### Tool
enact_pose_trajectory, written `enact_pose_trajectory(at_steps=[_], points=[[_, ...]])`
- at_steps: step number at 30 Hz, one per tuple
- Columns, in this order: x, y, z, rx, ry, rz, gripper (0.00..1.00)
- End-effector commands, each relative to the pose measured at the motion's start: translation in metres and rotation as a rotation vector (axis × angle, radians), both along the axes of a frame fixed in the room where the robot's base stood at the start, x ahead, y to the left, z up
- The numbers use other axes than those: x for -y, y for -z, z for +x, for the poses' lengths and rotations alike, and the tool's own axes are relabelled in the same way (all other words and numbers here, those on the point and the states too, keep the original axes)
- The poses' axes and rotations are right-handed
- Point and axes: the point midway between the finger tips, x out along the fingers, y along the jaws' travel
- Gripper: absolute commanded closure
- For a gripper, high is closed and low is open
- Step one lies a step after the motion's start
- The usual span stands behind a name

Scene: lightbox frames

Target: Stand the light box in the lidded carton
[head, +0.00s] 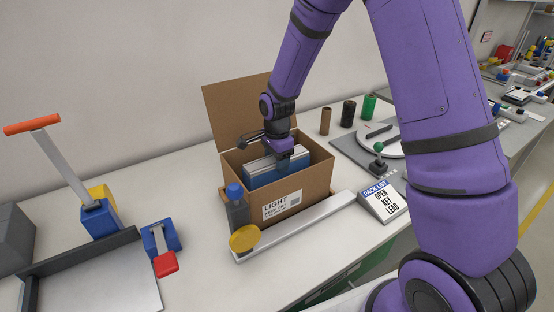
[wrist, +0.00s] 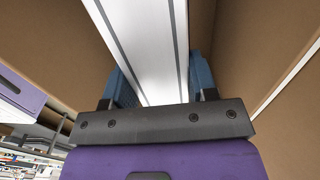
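The carton (head: 310,190) stands open on the bench, with its brown lid (head: 225,105) raised at the back. A label reading "LIGHT" is on its front wall. The light box (head: 265,173), pale on top with a blue side, is inside the carton, standing on edge. In the wrist view its white, grey-striped face (wrist: 150,40) runs between my fingers, with brown carton walls on both sides. My gripper (head: 284,148) reaches down into the carton; its blue fingers (wrist: 162,88) lie against both sides of the light box. The light box's bottom is hidden.
A dark blue-capped bottle (head: 237,212), a yellow disc (head: 244,238) and a pale bar (head: 300,228) are in front of the carton. A pack-list sign (head: 383,202) and a turntable (head: 385,140) are at right. A blue-based lever press (head: 98,215) is at left.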

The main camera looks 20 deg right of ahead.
Motion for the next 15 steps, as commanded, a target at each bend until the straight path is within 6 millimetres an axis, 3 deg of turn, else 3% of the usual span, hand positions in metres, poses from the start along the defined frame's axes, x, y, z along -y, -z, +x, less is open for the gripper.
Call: enact_pose_trajectory(at_steps=[1,3,15], points=[[0.0000,0.0001,-0.0001,0.000,0.000,0.000,0.38],[0.0000,0.0000,-0.0001,0.000,0.000,0.000,0.22],[0.0001,-0.0080,0.0005,0.002,0.000,-0.001,0.22]])
